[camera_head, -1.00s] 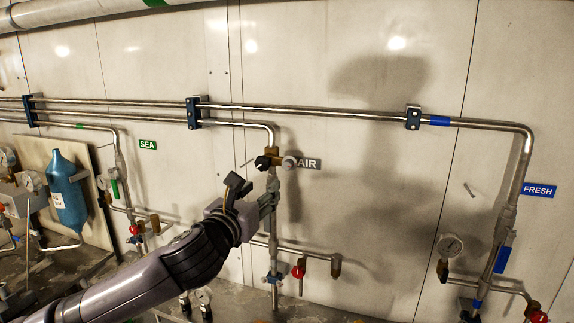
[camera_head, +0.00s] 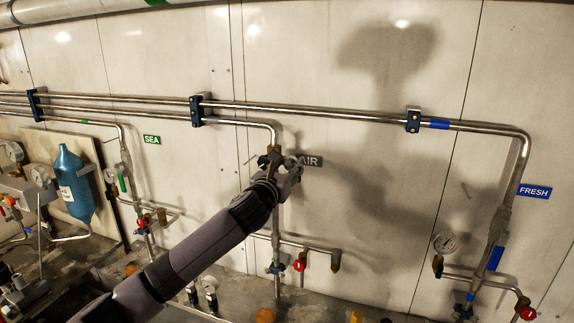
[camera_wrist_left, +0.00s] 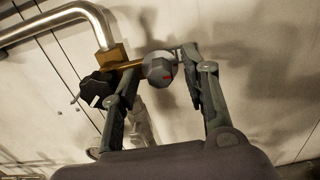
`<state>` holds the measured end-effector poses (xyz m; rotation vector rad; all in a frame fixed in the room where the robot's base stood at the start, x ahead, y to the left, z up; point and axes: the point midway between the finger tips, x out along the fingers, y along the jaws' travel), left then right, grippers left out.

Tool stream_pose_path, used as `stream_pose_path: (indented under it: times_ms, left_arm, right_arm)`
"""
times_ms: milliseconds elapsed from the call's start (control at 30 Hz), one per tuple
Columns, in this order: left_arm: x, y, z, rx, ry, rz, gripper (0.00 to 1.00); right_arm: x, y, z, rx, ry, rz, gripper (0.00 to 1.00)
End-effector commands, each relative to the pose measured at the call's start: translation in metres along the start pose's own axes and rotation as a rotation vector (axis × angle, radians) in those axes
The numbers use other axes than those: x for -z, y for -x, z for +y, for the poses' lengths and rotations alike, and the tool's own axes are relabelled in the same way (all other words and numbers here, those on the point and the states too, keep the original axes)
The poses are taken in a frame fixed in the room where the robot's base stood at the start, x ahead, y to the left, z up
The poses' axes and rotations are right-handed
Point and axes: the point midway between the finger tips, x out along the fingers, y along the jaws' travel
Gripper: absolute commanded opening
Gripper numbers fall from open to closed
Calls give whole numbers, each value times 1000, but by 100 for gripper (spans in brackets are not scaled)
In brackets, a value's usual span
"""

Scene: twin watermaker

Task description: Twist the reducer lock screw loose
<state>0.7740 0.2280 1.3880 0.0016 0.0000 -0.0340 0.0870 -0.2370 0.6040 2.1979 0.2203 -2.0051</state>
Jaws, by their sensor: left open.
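The reducer on the AIR line has a brass body (camera_wrist_left: 114,56), which also shows in the head view (camera_head: 272,159). A black knob (camera_wrist_left: 97,88) sits on its left side. A grey faceted round part with a red mark (camera_wrist_left: 159,69) sits at the right end of a brass stem. I cannot tell for sure which part is the lock screw. My left gripper (camera_head: 290,176) is at the reducer. In the wrist view its open fingers stand either side of the grey part, with no clear grip; contact cannot be told. My right gripper is not in view.
The AIR sign (camera_head: 310,161) is on the wall just right of the gripper. A steel pipe (camera_head: 277,228) with a red-handled valve (camera_head: 299,265) runs below. A blue bottle (camera_head: 75,185) stands at left. The wall between AIR and FRESH is clear.

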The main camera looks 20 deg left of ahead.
Motion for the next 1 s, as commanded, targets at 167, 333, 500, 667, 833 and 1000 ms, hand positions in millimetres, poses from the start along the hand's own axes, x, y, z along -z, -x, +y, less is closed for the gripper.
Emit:
stream_pose_path:
  times_ms: [167,333,500,667,833,1000]
  left_arm:
    - [0,-1,0,0,0,-1,42]
    - [0,-1,0,0,1,0,36]
    - [0,0,0,0,1,0,24]
    - [0,0,0,0,1,0,14]
    - [0,0,0,0,1,0,2]
    - [0,0,0,0,1,1,0]
  right_arm:
    - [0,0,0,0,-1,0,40]
    - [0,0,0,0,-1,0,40]
    - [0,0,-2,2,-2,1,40]
    - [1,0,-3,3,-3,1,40]
    - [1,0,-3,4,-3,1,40]
    - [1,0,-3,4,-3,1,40]
